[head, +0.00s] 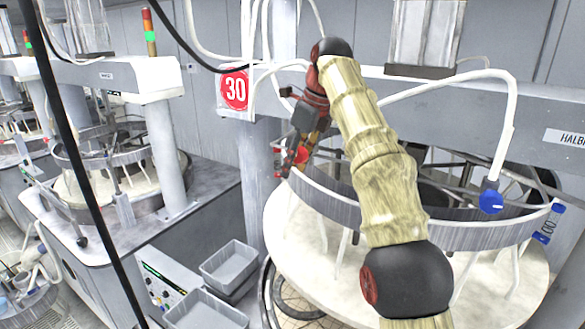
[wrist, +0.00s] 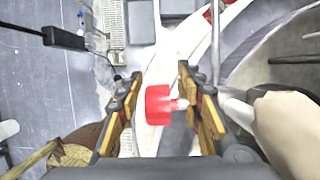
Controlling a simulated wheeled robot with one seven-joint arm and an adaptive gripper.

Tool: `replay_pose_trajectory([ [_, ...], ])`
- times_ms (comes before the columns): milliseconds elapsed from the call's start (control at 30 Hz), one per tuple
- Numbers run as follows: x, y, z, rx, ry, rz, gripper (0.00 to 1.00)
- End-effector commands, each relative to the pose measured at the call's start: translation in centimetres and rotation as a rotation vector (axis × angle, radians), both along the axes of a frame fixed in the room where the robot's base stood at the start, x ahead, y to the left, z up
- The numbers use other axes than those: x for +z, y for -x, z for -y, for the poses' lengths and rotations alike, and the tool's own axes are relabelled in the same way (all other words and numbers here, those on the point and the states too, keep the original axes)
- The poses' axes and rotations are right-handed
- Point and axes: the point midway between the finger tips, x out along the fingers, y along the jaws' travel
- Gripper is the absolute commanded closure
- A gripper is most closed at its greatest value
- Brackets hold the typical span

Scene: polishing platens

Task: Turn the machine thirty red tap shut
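The red tap (wrist: 165,104) shows in the wrist view as a red handle on a short pale stem, in the gap between my gripper's two fingers. My gripper (wrist: 160,80) is open around it, with a visible gap to the left finger. The right finger lies beside or over the stem; I cannot tell whether it touches. In the head view my gripper (head: 290,158) is at the left rim of the large round platen machine, below the red 30 sign (head: 235,90). There the tap is largely hidden among the fingers.
A blue tap (head: 491,201) hangs on a white hose at the right of the same machine. The curved metal rim (head: 335,205) runs close to my gripper. Grey bins (head: 229,266) stand below at left. Another machine (head: 75,225) stands further left.

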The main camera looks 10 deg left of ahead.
Motion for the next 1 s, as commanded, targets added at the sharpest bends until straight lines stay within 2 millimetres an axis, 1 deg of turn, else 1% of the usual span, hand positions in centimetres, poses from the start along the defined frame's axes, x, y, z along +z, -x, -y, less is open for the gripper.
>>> replay_pose_trajectory([
  [333, 1.4, 0.3, 0.6, 0.0, 0.001, 0.002, 0.64],
  [667, 1.5, 0.6, 1.9, 0.0, 0.001, 0.001, 0.64],
  [867, 1.4, 1.2, 3.1, 0.0, 0.002, -0.001, 0.64],
  [1000, 1.4, 1.7, 4.8, -0.003, 0.0, 0.001, 0.64],
])
